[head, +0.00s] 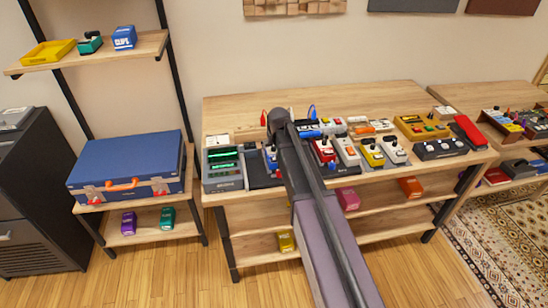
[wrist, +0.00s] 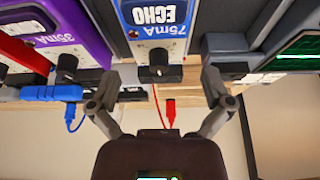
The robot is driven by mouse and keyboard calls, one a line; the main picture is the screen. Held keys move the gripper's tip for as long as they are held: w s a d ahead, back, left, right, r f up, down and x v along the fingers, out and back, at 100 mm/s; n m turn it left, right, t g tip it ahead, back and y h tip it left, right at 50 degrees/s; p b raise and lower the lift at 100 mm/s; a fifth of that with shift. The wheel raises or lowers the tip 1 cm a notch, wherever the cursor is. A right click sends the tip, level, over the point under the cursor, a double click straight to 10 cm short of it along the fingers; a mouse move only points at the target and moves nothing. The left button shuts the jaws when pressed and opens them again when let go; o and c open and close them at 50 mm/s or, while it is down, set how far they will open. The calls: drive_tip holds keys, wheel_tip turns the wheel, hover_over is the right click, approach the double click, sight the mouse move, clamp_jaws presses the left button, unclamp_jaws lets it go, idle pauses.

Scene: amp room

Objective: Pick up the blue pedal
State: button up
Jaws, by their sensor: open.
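A blue pedal (wrist: 156,40) with a white face reading "75mA ECHO" fills the top middle of the wrist view, upside down, with a black knob at its near end. My gripper (wrist: 161,80) is open, with one finger on each side of that knob end. I cannot tell whether the fingers touch the pedal; nothing appears gripped. In the head view a small blue pedal (head: 271,157) shows at the left of my arm, partly covered by it; my arm hides the fingers there.
A purple pedal (wrist: 62,45) and a grey device with a green screen (wrist: 290,52) flank the blue pedal. Red and blue cables hang near the fingers. More pedals crowd the wooden table (head: 228,110). Another blue pedal (head: 124,37) sits on the upper left shelf.

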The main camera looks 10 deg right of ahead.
sight(274, 151)
drive_tip(key=shift+s+b+x, duration=0.15)
drive_tip(key=shift+b+x, duration=0.6)
drive_tip(key=shift+x, duration=0.05)
drive_tip(key=shift+s+b+x, duration=0.1)
drive_tip(key=shift+b+x, duration=0.65)
drive_tip(key=shift+x, duration=0.05)
drive_tip(key=shift+b+x, duration=0.75)
drive_tip(key=shift+x, duration=0.25)
drive_tip(key=shift+d, duration=0.1)
drive_tip(key=c, duration=1.1)
drive_tip(key=shift+o, duration=0.2)
drive_tip(key=shift+w+r, duration=0.1)
drive_tip(key=shift+r, duration=0.15)
wheel_tip(274, 151, up, 10)
drive_tip(key=p, duration=1)
drive_tip(key=shift+f, duration=0.2)
